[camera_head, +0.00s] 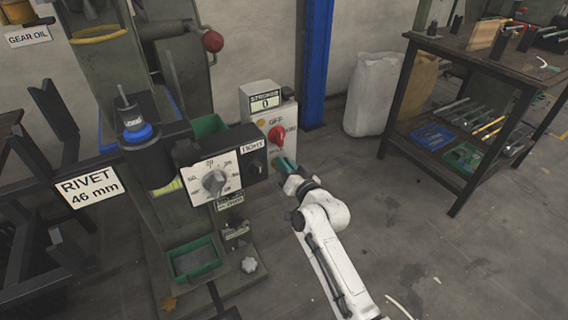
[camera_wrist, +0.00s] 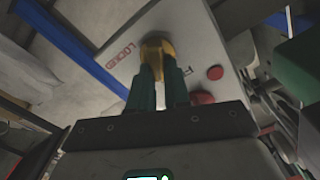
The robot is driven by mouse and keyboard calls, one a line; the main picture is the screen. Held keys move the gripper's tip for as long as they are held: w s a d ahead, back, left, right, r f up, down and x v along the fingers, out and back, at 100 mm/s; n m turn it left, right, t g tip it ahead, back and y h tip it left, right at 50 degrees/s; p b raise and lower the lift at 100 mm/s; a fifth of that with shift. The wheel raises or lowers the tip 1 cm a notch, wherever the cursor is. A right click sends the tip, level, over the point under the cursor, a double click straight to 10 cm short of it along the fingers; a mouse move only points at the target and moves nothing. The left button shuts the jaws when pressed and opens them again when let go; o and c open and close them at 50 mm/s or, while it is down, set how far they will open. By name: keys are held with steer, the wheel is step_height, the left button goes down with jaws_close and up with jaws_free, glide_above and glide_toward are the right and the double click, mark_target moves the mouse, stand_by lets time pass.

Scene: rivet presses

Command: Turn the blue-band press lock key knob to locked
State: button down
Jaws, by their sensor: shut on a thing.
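The yellow lock key knob (camera_wrist: 157,47) is on the face of a pale control box (camera_wrist: 195,35) in the wrist view. My gripper (camera_wrist: 157,72) is shut on it with two green fingers, one on each side. In the head view the same grey-white box (camera_head: 257,98) stands right of the press, which has a blue band (camera_head: 137,133). My gripper (camera_head: 284,165) reaches its lower part there; the knob is hidden. I cannot tell the knob's exact pointing.
A red OFF/ON switch (camera_head: 277,133) is just above my gripper, and a dial panel (camera_head: 213,178) is close on the left. A workbench (camera_head: 480,60) stands at right; the floor between is mostly clear.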

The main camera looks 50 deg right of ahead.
steer(key=m+p, duration=0.1)
steer(key=m, duration=0.3)
steer(key=f+m, duration=0.1)
steer(key=m, duration=0.3)
steer(key=d+m+p, duration=0.1)
steer(key=m, duration=0.3)
steer(key=shift+s+f+m+p, duration=0.1)
steer(key=shift+f+m+p, duration=0.1)
steer(key=shift+m+p, duration=0.15)
stand_by(0.4)
steer(key=c, duration=1.1)
jaws_free()
steer(key=shift+s+a, duration=0.1)
steer(key=v, duration=1)
steer(key=shift+s+p, duration=0.3)
steer(key=shift+a, duration=0.15)
